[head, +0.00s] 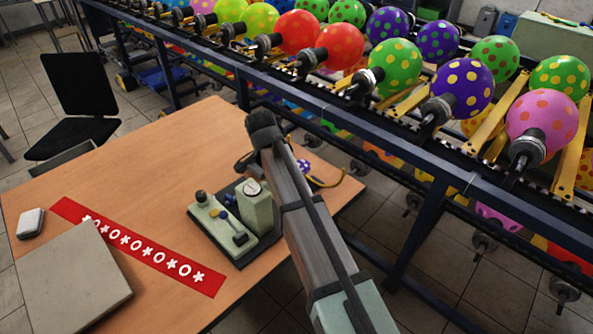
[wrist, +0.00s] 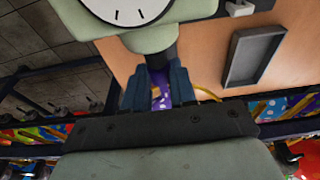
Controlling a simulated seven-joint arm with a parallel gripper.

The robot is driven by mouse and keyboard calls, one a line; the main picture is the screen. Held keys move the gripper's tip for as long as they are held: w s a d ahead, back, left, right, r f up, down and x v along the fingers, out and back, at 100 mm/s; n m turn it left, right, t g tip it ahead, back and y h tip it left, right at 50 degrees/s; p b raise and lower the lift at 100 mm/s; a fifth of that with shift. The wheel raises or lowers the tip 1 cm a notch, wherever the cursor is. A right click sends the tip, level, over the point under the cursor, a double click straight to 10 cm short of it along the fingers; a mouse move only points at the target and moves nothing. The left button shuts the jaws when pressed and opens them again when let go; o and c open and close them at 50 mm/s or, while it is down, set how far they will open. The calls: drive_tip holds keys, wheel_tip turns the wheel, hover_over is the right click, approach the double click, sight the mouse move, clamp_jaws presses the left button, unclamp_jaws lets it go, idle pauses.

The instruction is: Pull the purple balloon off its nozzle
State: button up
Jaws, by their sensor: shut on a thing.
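The purple balloon with white dots shows between the fingers of my gripper (wrist: 159,73) in the wrist view (wrist: 161,101). In the head view, a small part of it (head: 305,165) peeks out past my arm. My gripper is shut on it. The dark nozzle (wrist: 164,47) comes down from the pale green inflating device (wrist: 185,14) to the fingertips. The fingers cover the place where balloon and nozzle meet, so I cannot tell whether they are still joined. In the head view, the device (head: 257,208) stands on the table and my arm hides the gripper.
A yellow hose (head: 330,184) curves beside the balloon. The wooden table (head: 140,150) holds a red patterned strip (head: 130,240) and a grey plate (head: 75,280). A rack (head: 420,150) with several dotted balloons runs along the right. A grey tray (wrist: 252,57) shows in the wrist view.

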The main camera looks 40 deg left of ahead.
drive_tip(key=shift+w, duration=0.25)
drive_tip(key=shift+w, duration=0.35)
wheel_tip(320, 180, up, 17)
idle(1.5)
